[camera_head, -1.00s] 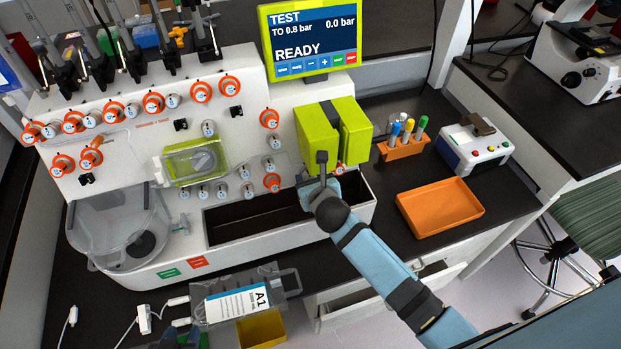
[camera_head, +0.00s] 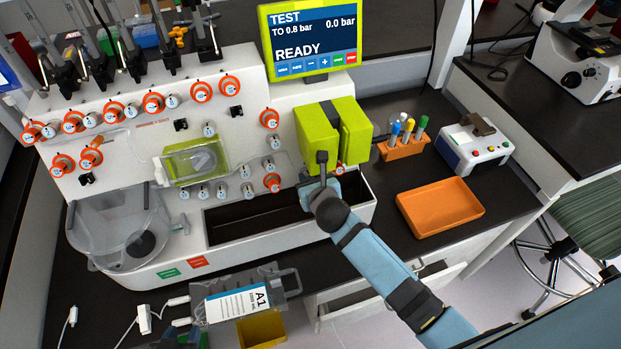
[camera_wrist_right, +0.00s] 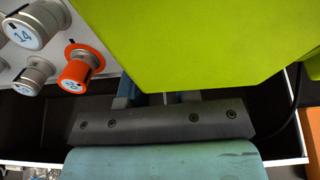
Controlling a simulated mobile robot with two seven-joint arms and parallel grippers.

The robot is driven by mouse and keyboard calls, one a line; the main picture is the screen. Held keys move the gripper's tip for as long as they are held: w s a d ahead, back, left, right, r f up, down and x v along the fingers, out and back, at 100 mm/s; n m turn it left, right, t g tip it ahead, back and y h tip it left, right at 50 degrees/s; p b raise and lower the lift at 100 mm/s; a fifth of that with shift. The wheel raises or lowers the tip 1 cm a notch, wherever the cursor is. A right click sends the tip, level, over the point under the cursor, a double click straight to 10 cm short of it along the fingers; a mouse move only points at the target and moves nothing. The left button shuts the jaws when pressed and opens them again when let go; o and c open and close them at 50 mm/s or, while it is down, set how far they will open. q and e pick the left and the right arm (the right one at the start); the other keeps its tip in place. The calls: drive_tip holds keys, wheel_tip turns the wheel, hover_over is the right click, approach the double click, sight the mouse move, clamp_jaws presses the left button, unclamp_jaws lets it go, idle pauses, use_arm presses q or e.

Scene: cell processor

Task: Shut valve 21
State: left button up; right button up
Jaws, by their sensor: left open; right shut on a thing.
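My right gripper (camera_head: 325,180) comes in from the lower right and sits under the yellow-green block (camera_head: 318,142) on the white machine's front. An orange-ringed knob (camera_head: 339,169) shows just beside it, taken as valve 21; its number cannot be read. The gripper is shut on it, but the block hides the fingertips and grip in the right wrist view. Also there, the orange valve (camera_wrist_right: 80,66) and grey valve 14 (camera_wrist_right: 32,27) stand left of my gripper, apart from it. A dark part of my left gripper (camera_head: 187,339) shows at the bottom edge, open, near the bag.
The screen (camera_head: 313,35) reads READY and 0.0 bar. A black-floored trough (camera_head: 250,221) lies below the valves. An orange tray (camera_head: 440,207) and tube rack (camera_head: 404,149) stand to the right.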

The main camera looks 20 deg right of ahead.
idle(0.4)
drive_tip(key=o, duration=0.9)
drive_tip(key=b+v, duration=0.1)
drive_tip(key=v, duration=1.3)
drive_tip(key=shift+f, duration=0.1)
